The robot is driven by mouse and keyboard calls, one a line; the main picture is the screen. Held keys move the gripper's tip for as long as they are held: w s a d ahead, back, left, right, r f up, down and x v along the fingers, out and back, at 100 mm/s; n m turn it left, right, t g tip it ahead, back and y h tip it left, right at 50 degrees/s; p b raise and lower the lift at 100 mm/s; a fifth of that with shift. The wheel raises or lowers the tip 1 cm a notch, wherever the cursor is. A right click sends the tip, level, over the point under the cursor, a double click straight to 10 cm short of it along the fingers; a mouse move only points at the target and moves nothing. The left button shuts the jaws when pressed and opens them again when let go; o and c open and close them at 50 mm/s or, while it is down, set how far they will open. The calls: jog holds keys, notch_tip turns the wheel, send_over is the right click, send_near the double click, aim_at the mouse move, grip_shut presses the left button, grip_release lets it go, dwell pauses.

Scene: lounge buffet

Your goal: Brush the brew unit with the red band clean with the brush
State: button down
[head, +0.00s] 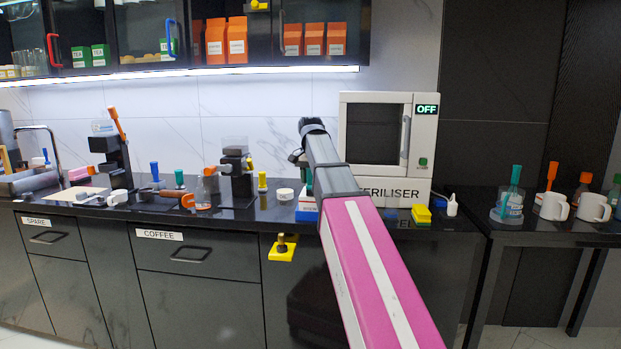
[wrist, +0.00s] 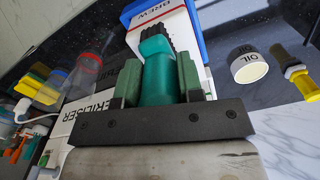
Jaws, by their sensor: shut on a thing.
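My gripper (wrist: 160,85) is shut on the teal handle of a brush (wrist: 157,62), between its green finger pads. The brush's dark bristles point at a white box marked BREW (wrist: 133,37), which has a red band (wrist: 150,11) and a blue edge. I cannot tell whether the bristles touch it. In the head view my gripper (head: 301,160) is partly hidden by my arm, above the counter just left of the steriliser. The low brew unit (head: 306,207) shows below it, white with blue, largely hidden by my arm.
The steriliser (head: 388,145), reading OFF, stands close on the right. A white OIL pot (wrist: 250,67) and a yellow-handled tool (wrist: 301,80) stand beside the brew unit. Yellow sponges (head: 421,214) lie on the counter's right end.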

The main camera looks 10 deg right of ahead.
jog(key=shift+f, duration=0.25)
jog(key=shift+a, duration=0.1)
jog(key=shift+w+a+r, duration=0.1)
jog(key=shift+w+a, duration=0.15)
jog(key=shift+a, duration=0.4)
jog(key=shift+s+d, duration=0.25)
jog(key=shift+d, duration=0.5)
jog(key=shift+s+d, duration=0.25)
jog(key=shift+d, duration=0.5)
